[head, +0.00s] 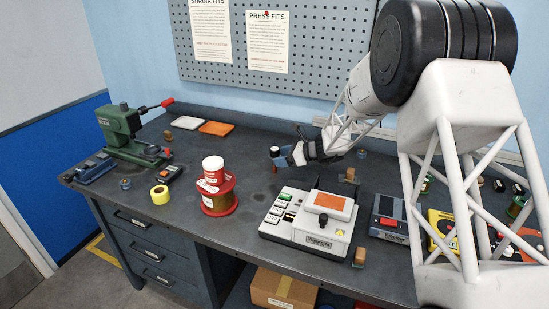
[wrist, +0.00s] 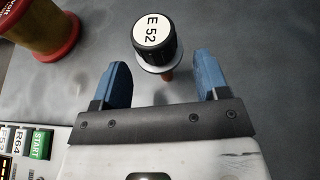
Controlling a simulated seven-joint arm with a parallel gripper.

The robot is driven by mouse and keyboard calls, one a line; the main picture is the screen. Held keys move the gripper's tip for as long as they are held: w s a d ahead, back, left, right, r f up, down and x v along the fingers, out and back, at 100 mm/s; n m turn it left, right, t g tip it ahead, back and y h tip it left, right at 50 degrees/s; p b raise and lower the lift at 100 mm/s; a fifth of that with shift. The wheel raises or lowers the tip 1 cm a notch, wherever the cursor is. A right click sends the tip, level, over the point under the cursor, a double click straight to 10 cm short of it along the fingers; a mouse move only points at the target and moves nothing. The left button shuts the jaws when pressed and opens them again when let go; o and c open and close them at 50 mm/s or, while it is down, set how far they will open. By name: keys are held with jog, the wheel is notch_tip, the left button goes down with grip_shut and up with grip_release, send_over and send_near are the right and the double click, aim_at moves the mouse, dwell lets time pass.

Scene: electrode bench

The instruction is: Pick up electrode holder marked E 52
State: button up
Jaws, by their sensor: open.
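The electrode holder marked E 52 (wrist: 155,45) shows in the wrist view, with a black knurled body, a white top label, a pale collar and a copper-coloured tip below. It stands just beyond and between the blue fingertips of my gripper (wrist: 165,68). The fingers are open, one on each side, with a visible gap to the holder. In the head view the holder (head: 275,151) is a small dark piece with a white top at the end of my gripper (head: 283,158).
A red and copper spool (head: 217,195) with a red-and-white can on it stands left of my gripper. A white machine with an orange panel (head: 327,203) sits in front. A green press (head: 123,128) is at the far left. The bench between spool and pegboard is mostly clear.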

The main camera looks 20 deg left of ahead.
jog(key=shift+x, duration=1.8)
jog(key=c, duration=0.9)
